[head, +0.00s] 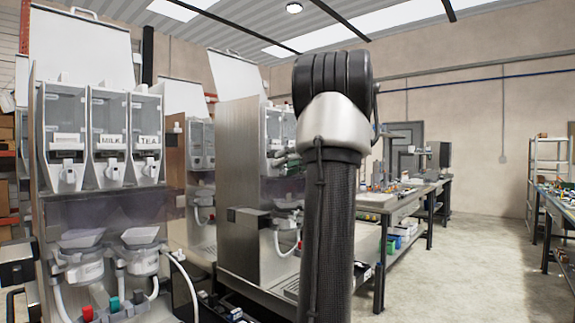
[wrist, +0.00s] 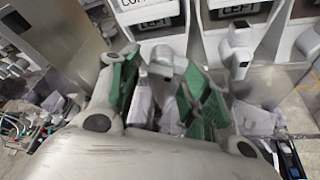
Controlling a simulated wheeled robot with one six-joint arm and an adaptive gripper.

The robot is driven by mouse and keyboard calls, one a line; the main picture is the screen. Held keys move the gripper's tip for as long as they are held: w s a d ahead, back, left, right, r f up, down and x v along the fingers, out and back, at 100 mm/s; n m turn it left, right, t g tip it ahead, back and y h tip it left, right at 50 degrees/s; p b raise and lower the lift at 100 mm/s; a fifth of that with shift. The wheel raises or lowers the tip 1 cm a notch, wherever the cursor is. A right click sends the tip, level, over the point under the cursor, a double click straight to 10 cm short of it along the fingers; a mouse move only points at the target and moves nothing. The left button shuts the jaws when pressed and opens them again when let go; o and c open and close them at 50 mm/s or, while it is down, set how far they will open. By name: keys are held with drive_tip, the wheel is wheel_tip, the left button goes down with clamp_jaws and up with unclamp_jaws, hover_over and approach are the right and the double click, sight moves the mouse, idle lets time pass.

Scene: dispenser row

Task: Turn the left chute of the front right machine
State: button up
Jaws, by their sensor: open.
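In the wrist view my gripper (wrist: 160,85) is open, its green-padded fingers spread on either side of a light grey chute (wrist: 166,60). This chute is the leftmost of three in a row. It hangs under a white canister (wrist: 150,14) with a partly cut-off label starting "CO". I cannot tell whether the fingers touch it. In the head view a steel-sided machine (head: 240,185) stands right of the nearest one, its right part hidden by my arm.
The middle chute (wrist: 238,48) is close beside the right finger. A third chute (wrist: 308,42) is at the right edge. In the head view the nearest machine (head: 105,150), labelled MILK and TEA, stands left.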

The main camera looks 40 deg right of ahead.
drive_tip(key=shift+w, duration=0.1)
drive_tip(key=c, duration=1)
drive_tip(key=shift+n, duration=0.3)
drive_tip(key=n+t+h, duration=0.1)
drive_tip(key=n+h, duration=0.2)
drive_tip(key=n, duration=0.2)
drive_tip(key=a+n+t+h, duration=0.1)
drive_tip(key=n+h, duration=0.2)
drive_tip(key=n, duration=0.3)
drive_tip(key=f+n+t+h, duration=0.1)
drive_tip(key=n+h, duration=0.2)
drive_tip(key=n, duration=0.2)
drive_tip(key=shift+a+n+t+h, duration=0.2)
drive_tip(key=shift+n+t+h, duration=0.1)
drive_tip(key=shift+n, duration=0.1)
idle(0.3)
